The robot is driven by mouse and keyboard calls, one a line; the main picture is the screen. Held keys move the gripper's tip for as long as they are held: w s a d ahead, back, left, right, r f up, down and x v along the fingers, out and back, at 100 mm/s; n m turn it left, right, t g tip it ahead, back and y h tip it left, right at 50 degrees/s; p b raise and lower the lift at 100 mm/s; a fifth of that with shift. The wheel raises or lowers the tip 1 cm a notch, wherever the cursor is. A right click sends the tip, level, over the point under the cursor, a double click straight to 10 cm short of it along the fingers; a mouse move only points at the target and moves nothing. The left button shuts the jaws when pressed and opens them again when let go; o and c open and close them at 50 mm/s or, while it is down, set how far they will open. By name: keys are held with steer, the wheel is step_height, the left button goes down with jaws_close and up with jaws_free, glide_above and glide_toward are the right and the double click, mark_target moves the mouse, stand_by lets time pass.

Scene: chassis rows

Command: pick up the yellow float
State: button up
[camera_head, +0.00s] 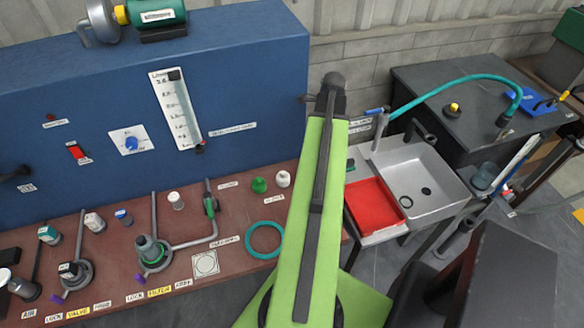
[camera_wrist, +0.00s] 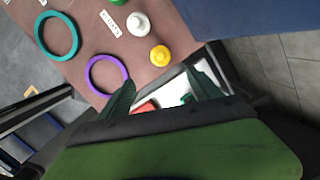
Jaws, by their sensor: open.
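The yellow float (camera_wrist: 160,55) is a small round knob-like piece standing on the brown bench top, near the bench's edge, in the wrist view. My gripper (camera_wrist: 161,93) shows two dark green fingers spread apart, with nothing between them. The float lies beyond the fingertips, between their lines, and is not touched. In the head view my green arm covers the part of the bench where the float stands, and my fingers cannot be made out there.
A white float (camera_wrist: 138,24) stands close beside the yellow one. A purple ring (camera_wrist: 106,76) and a teal ring (camera_wrist: 58,35) lie on the bench. A red tray (camera_head: 375,205) and a sink (camera_head: 425,185) are right of the bench. A blue panel (camera_head: 240,80) rises behind.

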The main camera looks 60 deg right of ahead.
steer(key=w+f+b, duration=0.1)
steer(key=f+b, duration=0.4)
steer(key=b, duration=0.1)
steer(key=a+f+b, duration=0.1)
steer(key=f+b, duration=0.4)
steer(key=f, duration=0.1)
steer(key=w+f+b, duration=0.1)
steer(key=f+b, duration=0.5)
steer(key=shift+w+a+f+b, duration=0.2)
steer(key=shift+w+b, duration=0.1)
steer(key=shift+w, duration=0.05)
steer(key=shift+r, duration=0.2)
steer(key=c, duration=1.4)
steer(key=shift+r+p, duration=0.55)
steer(key=shift+p, duration=0.25)
steer(key=shift+c, duration=0.2)
step_height(320, 180, up, 4)
steer(key=p, duration=0.4)
steer(key=s+d+r+p, duration=0.5)
steer(key=s+d+r, duration=0.1)
steer(key=s+d, duration=0.1)
steer(key=shift+s+d+p, duration=0.3)
steer(key=shift+d+p, duration=0.1)
steer(key=shift+d, duration=0.5)
